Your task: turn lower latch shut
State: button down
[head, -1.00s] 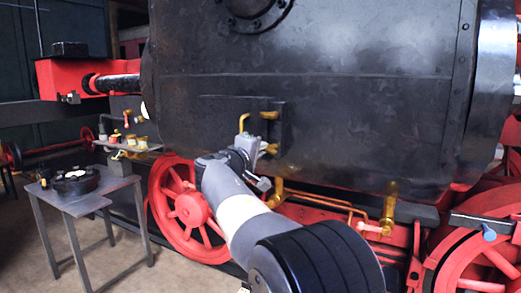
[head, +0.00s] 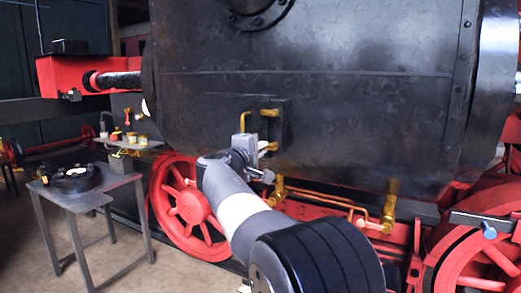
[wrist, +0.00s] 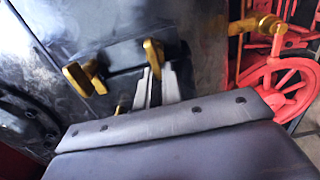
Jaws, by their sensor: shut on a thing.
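Two brass latches sit on a dark plate on the black boiler side: an upper latch (head: 269,112) and a lower latch (head: 268,147). In the head view my gripper (head: 241,144) is beside the lower latch, with a bent brass handle standing up above it. In the wrist view the grey fingers (wrist: 156,86) are close together in front of the lower latch (wrist: 154,58), shut on its handle. The upper latch (wrist: 77,78) shows to their left. The grip itself is mostly hidden by the fingers and gripper body.
A brass valve (head: 277,190) and copper pipe lie just below my gripper, above red running gear. A red wheel (head: 187,207) is behind my forearm. A grey metal table (head: 117,182) stands at left. Open floor lies between table and wheel.

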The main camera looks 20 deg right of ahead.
jog(key=c, duration=1.6)
grip_release()
jog(key=shift+o, duration=0.2)
jog(key=b+v, duration=0.2)
jog(key=v, duration=0.8)
jog(key=shift+s+a+b, duration=0.25)
jog(key=shift+a+b, duration=0.1)
jog(key=p+x, duration=0.2)
jog(key=x, duration=0.8)
jog(key=shift+w+d+p, duration=0.3)
jog(key=shift+m, duration=0.3)
